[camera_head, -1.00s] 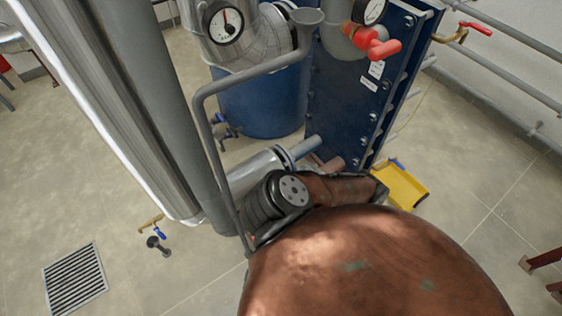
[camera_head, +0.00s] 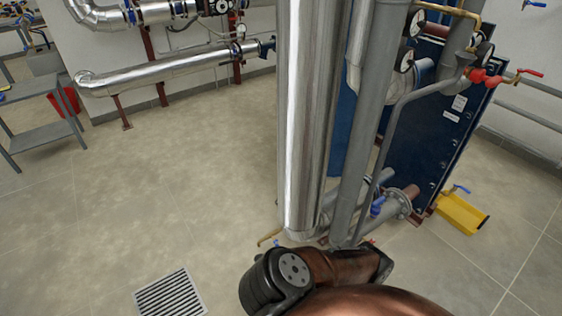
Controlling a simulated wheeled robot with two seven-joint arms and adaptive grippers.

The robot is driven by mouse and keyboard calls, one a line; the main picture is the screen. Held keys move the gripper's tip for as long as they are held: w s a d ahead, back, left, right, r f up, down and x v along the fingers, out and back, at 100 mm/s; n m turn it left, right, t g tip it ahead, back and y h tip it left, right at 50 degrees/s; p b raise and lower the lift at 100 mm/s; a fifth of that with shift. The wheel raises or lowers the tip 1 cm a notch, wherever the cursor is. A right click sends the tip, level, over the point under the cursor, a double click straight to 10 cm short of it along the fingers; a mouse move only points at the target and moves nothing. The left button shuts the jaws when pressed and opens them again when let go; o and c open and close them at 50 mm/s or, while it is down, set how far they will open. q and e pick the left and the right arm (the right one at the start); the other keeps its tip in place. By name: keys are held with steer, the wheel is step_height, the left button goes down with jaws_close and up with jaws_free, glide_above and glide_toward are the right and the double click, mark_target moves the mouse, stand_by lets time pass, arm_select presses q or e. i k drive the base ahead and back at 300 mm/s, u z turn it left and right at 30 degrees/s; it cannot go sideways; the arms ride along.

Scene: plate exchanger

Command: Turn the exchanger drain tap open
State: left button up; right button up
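The blue plate exchanger (camera_head: 424,150) stands at the right, partly behind vertical pipes. A small tap with a blue handle (camera_head: 460,188) sits low by its right foot, just above a yellow tray (camera_head: 461,215) on the floor. Another blue handle (camera_head: 377,206) shows on the low pipework left of the exchanger. I cannot tell from labels which one is the drain tap. The handle by the tray is too small to read its setting surely. Neither of my grippers is in view. Only copper and black links of my arm show at the bottom centre, well apart from the tap by the tray.
A thick silver column (camera_head: 310,120) and a grey pipe (camera_head: 370,110) stand left of the exchanger. Red-handled valves (camera_head: 487,77) sit at its upper right. A floor grate (camera_head: 170,297) lies at lower left. The floor is clear at left and right of the tray.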

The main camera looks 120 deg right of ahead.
mark_target(462, 188)
steer(key=z, duration=0.05)
steer(key=i, duration=0.2)
steer(key=z, duration=5.95)
steer(key=i, duration=1.3)
steer(key=u, duration=1.8)
